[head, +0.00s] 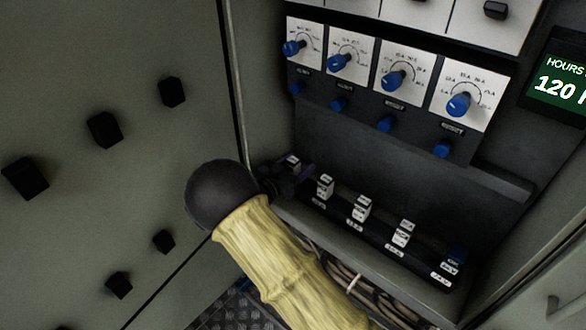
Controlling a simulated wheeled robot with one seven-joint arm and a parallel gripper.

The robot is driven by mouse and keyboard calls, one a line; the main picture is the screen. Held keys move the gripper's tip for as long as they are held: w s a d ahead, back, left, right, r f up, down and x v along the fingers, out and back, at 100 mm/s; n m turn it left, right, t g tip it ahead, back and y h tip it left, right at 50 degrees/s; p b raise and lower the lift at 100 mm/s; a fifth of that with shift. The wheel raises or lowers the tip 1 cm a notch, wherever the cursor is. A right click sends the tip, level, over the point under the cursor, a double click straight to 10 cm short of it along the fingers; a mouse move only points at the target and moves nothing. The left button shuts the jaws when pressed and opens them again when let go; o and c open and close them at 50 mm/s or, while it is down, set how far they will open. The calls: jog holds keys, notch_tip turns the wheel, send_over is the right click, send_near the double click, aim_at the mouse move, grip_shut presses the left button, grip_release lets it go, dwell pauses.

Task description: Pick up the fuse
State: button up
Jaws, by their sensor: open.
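A row of small white labelled blocks that look like fuses stands on the dark strip along the cabinet's lower ledge. They include a far-left fuse (292,162), a second fuse (325,187), a third fuse (362,208) and a fourth fuse (402,233). A blue-topped block (456,256) ends the row at the right. My gripper (293,176) is open at the left end of the row, close to the far-left fuse. Its fingers are dark and small, and partly hide that fuse's base. I cannot tell whether they touch it.
Dial panels with blue knobs (396,80) sit above the row, with smaller blue knobs below them. A display (560,88) is at the right. A cabinet wall with black knobs (104,130) stands at the left. Cables (350,282) run below the ledge.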

jog(key=c, duration=1.1)
jog(key=shift+r, duration=0.1)
notch_tip(320, 180, up, 10)
jog(key=p, duration=0.4)
jog(key=shift+p, duration=0.35)
